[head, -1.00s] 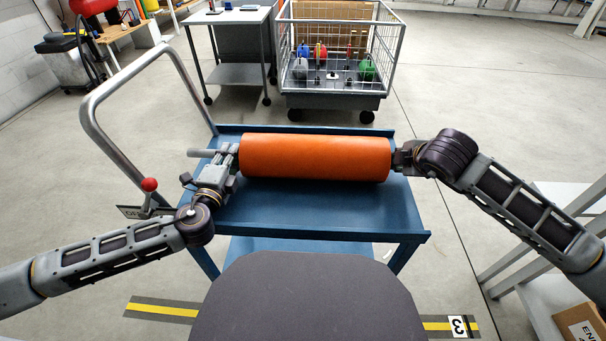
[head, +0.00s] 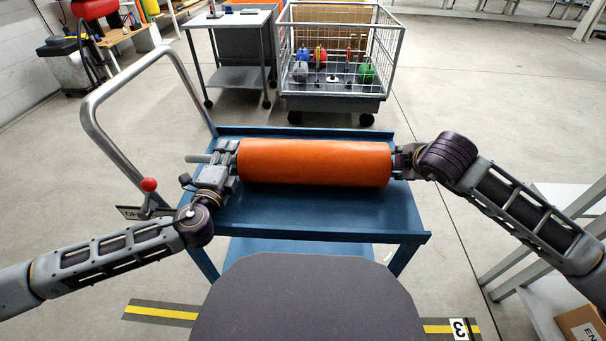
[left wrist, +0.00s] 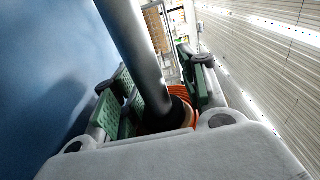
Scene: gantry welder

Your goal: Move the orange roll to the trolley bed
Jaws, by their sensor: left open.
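The orange roll (head: 315,163) lies level across the blue trolley bed (head: 330,210), toward its far side. It looks to be resting on the bed, though its underside is hidden. A grey shaft (head: 198,158) sticks out of its left end. My left gripper (head: 224,158) is at that end, with its fingers apart on either side of the shaft. In the left wrist view the shaft (left wrist: 140,45) runs between the green-padded fingers, and a bit of orange roll (left wrist: 185,103) shows beyond. My right gripper (head: 403,160) is at the roll's right end; its fingers are mostly hidden.
The trolley's bent handle (head: 90,115) with a red knob (head: 149,185) rises at the left. A wire cage cart (head: 335,65) and a small grey table (head: 235,45) stand behind. A shelf with a cardboard box (head: 582,328) is at the right. The bed's front is clear.

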